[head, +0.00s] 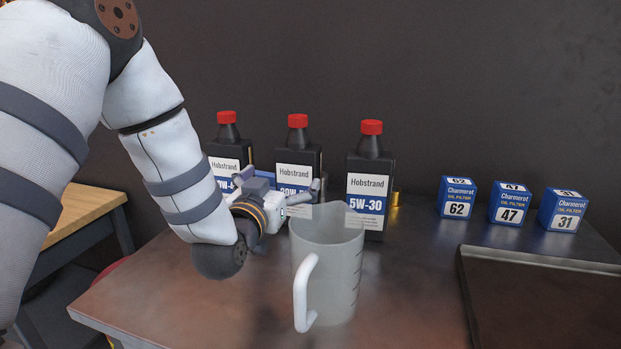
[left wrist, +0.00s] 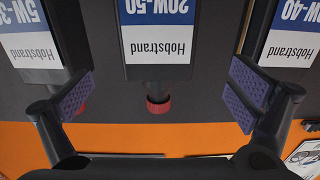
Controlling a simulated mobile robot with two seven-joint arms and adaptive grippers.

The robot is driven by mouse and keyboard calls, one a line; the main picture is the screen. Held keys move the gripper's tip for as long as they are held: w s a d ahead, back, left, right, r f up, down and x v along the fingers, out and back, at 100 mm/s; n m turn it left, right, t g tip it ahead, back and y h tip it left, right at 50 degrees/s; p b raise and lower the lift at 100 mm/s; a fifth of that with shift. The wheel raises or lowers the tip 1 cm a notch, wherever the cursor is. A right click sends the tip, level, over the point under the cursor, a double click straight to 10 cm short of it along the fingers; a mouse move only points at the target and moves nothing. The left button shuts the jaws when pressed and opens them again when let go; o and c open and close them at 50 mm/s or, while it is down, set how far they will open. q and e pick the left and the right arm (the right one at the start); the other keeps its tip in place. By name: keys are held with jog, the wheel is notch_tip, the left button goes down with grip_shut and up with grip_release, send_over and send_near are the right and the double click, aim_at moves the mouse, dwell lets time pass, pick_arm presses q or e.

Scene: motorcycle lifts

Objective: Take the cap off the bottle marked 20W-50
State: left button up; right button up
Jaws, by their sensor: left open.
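The bottle marked 20W-50 (head: 299,153) is the middle one of three black oil bottles, upright with its red cap (head: 298,120) on. My left gripper (head: 282,186) is in front of it at label height, below the cap, and covers part of the label. The left wrist view is upside down. There the 20W-50 label (left wrist: 158,40) and the red cap (left wrist: 158,106) lie between the two spread, empty finger pads. I cannot tell whether the fingers touch the bottle. My right gripper is out of view.
A 5W-30 bottle (head: 370,165) stands to the right and a W-40 bottle (head: 227,150) to the left, both close by. A clear jug (head: 335,265) stands in front. Oil filter boxes (head: 508,204) and a dark tray (head: 540,300) are at right.

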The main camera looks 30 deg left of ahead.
aim_at(295, 171)
pick_arm(q)
jog(key=x, duration=0.6)
jog(key=f+b+x, duration=0.1)
jog(key=x, duration=0.1)
jog(key=shift+w, duration=0.7)
jog(key=shift+r, duration=0.15)
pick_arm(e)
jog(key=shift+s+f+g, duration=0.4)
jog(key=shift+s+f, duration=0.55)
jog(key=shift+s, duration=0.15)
pick_arm(q)
jog(key=c, duration=1.8)
jog(key=shift+r, duration=0.15)
jog(key=shift+c, duration=0.8)
